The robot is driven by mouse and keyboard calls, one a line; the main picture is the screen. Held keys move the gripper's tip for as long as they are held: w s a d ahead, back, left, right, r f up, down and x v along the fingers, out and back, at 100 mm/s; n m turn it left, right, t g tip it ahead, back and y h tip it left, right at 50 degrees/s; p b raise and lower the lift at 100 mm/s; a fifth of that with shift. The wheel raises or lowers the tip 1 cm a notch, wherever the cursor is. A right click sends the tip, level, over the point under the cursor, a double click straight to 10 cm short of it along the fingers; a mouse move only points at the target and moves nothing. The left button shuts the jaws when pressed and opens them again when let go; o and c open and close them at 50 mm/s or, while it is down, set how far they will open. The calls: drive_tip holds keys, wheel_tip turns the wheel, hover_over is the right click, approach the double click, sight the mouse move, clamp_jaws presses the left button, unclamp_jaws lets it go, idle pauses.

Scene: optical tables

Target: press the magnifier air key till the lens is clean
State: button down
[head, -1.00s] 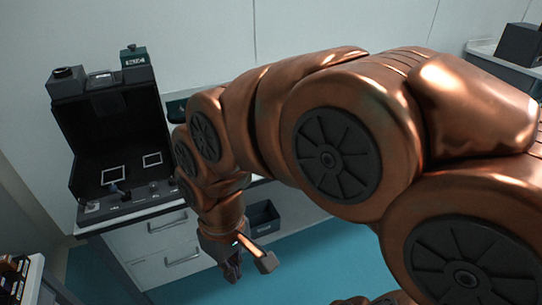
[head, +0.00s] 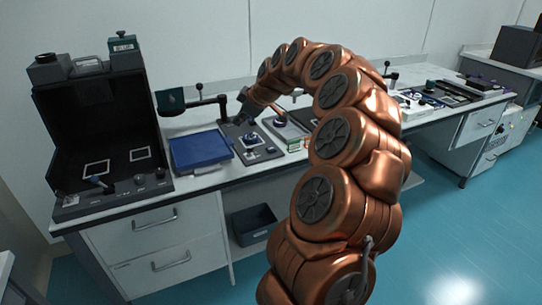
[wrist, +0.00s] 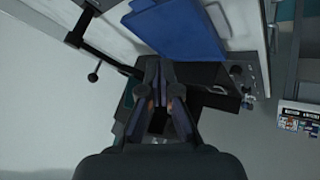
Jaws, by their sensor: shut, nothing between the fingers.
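My gripper (head: 246,108) is over the bench in the head view, at the end of my curved arm. In the wrist view my gripper (wrist: 160,68) has its two fingers together with nothing between them. A dark jointed arm with a dark green plate (head: 170,102) stands behind the blue tray; it may be the magnifier. Part of a dark arm with a ball knob (wrist: 92,77) shows in the wrist view. A grey panel with small knobs (wrist: 247,78) lies right of the fingers. I cannot tell which control is the air key, and no lens face shows clearly.
A blue tray (head: 200,150) lies left of my gripper; it also shows in the wrist view (wrist: 178,30). A black open booth (head: 95,125) stands at the bench's left end. A dark grey bin (head: 254,224) is under the bench. The teal floor (head: 450,220) is clear.

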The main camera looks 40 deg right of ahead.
drive_tip(key=h+b, duration=0.1)
drive_tip(key=h, duration=0.1)
hover_over(272, 149)
wheel_tip(272, 149, down, 3)
drive_tip(key=shift+f+t, duration=0.1)
drive_tip(key=shift+t, duration=0.3)
drive_tip(key=shift+f, duration=0.15)
wheel_tip(272, 149, down, 7)
drive_tip(key=shift+a+f+b, duration=0.1)
drive_tip(key=shift+b, duration=0.7)
drive_tip(key=shift+f+b, duration=0.65)
drive_tip(key=shift+f, duration=0.05)
drive_tip(key=shift+f+b, duration=0.8)
drive_tip(key=shift+b, duration=0.5)
idle(0.7)
drive_tip(key=shift+r, duration=0.85)
drive_tip(key=shift+r, duration=0.1)
drive_tip(key=shift+r, duration=2.4)
